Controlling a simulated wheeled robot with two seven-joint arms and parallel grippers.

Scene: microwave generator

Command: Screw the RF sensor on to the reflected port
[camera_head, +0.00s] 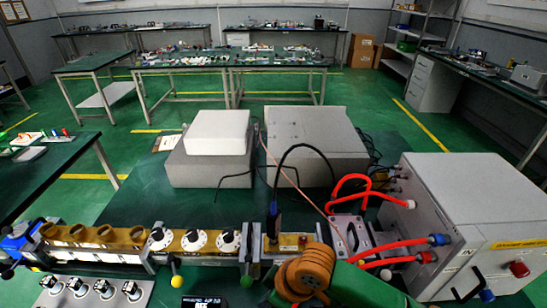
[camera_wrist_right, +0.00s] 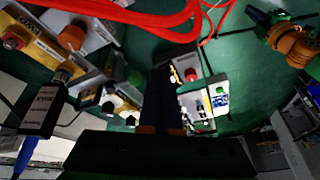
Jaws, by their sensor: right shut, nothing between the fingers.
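The RF sensor (camera_head: 274,216) is a dark upright body with a black cable looping from its top. It stands at a short waveguide section (camera_head: 270,251) of the bench line. In the right wrist view the sensor (camera_wrist_right: 40,110) is a black box at the left, end to end with a connector; I cannot tell how tightly they join. Another port with a red cap (camera_head: 303,241) is beside it. My right gripper (camera_wrist_right: 168,80) is shut and empty, dark fingers pointing away, apart from the sensor. In the head view the orange and green arm hides its fingers. My left gripper is not seen.
A large grey generator box (camera_head: 478,215) with red hoses (camera_head: 350,190) stands at the right. Waveguide parts with white dials (camera_head: 195,240) line the front left. Two grey boxes (camera_head: 315,145) stand behind. Green bench top (camera_head: 130,205) is clear at the left.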

